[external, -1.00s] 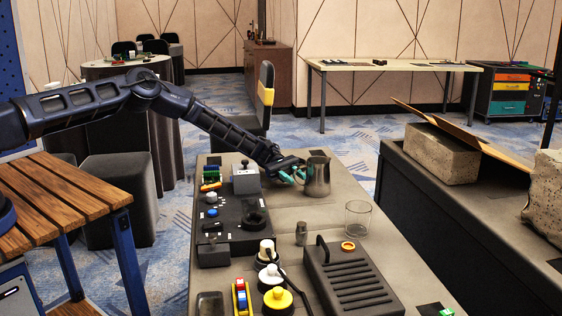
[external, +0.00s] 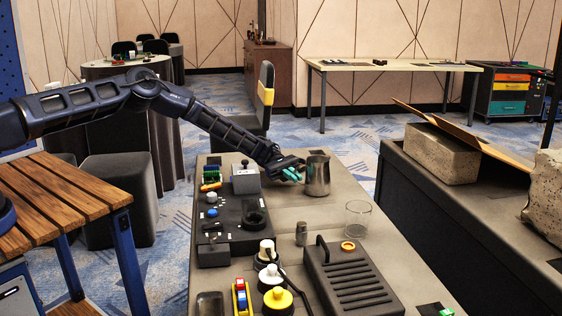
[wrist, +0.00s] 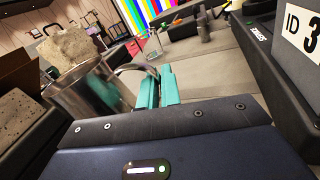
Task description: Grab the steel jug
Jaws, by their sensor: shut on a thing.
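The steel jug (external: 318,176) stands upright on the grey table, near its far end. My gripper (external: 297,172) reaches in from the left, with its teal fingertips at the jug's left side. In the wrist view the jug (wrist: 84,92) is at the left and its handle runs toward the teal fingers (wrist: 157,88). The fingers are close together and shut on the jug's handle; the exact contact is partly hidden.
A clear glass (external: 359,218) and a small grey shaker (external: 301,233) stand nearer on the table. A black control panel (external: 230,220) lies left of the jug. A ribbed dark case (external: 352,280) lies in front. The table right of the jug is clear.

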